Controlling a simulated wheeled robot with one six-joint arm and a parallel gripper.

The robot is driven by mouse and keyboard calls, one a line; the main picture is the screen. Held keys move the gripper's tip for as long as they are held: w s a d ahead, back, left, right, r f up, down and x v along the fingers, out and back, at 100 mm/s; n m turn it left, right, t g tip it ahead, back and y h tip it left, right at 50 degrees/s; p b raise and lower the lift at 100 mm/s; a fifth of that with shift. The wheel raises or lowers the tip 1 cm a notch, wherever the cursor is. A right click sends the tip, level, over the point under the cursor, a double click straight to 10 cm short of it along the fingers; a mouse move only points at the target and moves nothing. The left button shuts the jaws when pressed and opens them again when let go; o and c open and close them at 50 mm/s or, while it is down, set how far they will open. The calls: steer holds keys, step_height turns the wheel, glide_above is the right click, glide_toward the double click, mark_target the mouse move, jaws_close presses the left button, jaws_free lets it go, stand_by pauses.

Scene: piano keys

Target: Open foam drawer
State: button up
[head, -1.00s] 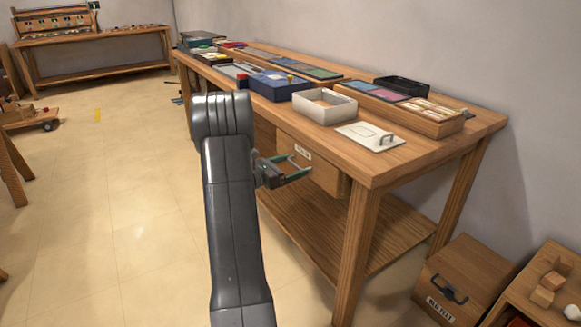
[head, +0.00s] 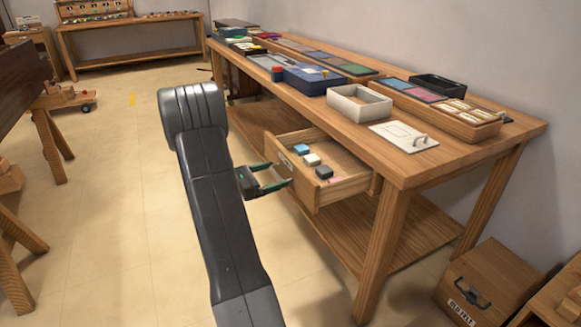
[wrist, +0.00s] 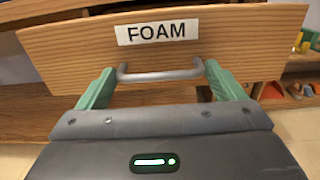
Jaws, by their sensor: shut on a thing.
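The foam drawer (head: 345,186) is pulled out from under the workbench, and its inside shows in the head view. Small blue, white and dark grey blocks (head: 312,160) lie in it. In the wrist view, the drawer front (wrist: 235,45) bears a FOAM label (wrist: 157,32) above a grey bar handle (wrist: 160,75). My gripper (head: 285,172) is at the drawer front. Its green fingers (wrist: 160,84) are at the two ends of the handle and shut on it.
The workbench top (head: 440,165) holds a white open box (head: 360,103), a white lid (head: 403,136), a blue box (head: 313,79) and trays. A wooden box (head: 490,285) stands on the floor at right.

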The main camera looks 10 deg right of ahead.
steer(key=p+v, duration=0.1)
steer(key=v, duration=0.7)
steer(key=shift+s+d, duration=0.1)
steer(key=shift+s, duration=0.05)
steer(key=o, duration=1.1)
steer(key=p+v, duration=0.2)
steer(key=v, duration=1.1)
steer(key=shift+a+p, duration=0.35)
steer(key=shift+a, duration=0.05)
steer(key=shift+d, duration=0.1)
